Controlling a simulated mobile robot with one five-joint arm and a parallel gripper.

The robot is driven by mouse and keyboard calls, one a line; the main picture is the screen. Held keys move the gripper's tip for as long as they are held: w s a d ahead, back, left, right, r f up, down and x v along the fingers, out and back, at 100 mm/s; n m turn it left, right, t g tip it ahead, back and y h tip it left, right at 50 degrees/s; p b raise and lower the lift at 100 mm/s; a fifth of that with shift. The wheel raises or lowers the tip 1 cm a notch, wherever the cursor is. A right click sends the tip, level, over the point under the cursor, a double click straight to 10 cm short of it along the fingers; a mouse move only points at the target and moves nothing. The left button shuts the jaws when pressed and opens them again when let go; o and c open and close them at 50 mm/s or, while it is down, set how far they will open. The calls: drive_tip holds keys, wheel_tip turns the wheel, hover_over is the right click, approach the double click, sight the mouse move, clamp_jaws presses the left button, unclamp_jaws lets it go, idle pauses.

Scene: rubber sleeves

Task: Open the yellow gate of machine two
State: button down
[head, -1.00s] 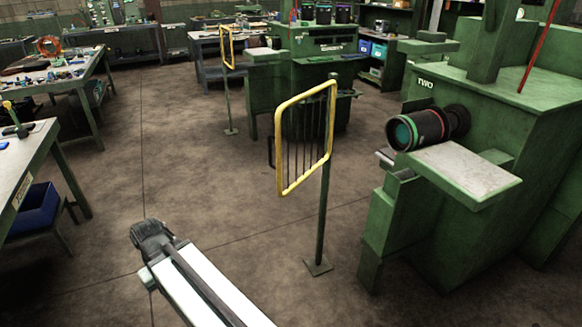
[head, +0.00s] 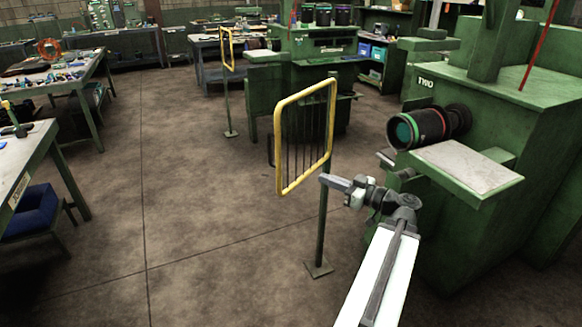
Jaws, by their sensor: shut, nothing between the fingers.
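The yellow gate (head: 279,150) is a yellow frame with dark vertical bars on a green post (head: 322,225). It stands in front of and to the left of the green machine marked TWO (head: 470,210). My gripper (head: 326,180) is shut and empty. Its tip points left and overlaps the post in the picture, just right of the gate's lower right corner. I cannot tell whether it touches the post or the gate. My wrist covers part of the machine's lower front.
A dark cylinder with coloured rings (head: 418,129) sticks out of the machine above a pale-topped ledge (head: 468,170). A second yellow gate (head: 225,48) stands farther back. Workbenches (head: 30,150) line the left. The floor (head: 200,200) between is clear.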

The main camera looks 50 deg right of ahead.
sight(283, 162)
drive_tip(key=w, duration=0.4)
drive_tip(key=w+a, duration=0.1)
drive_tip(key=w, duration=0.8)
drive_tip(key=shift+w+a, duration=0.35)
drive_tip(key=shift+w, duration=0.05)
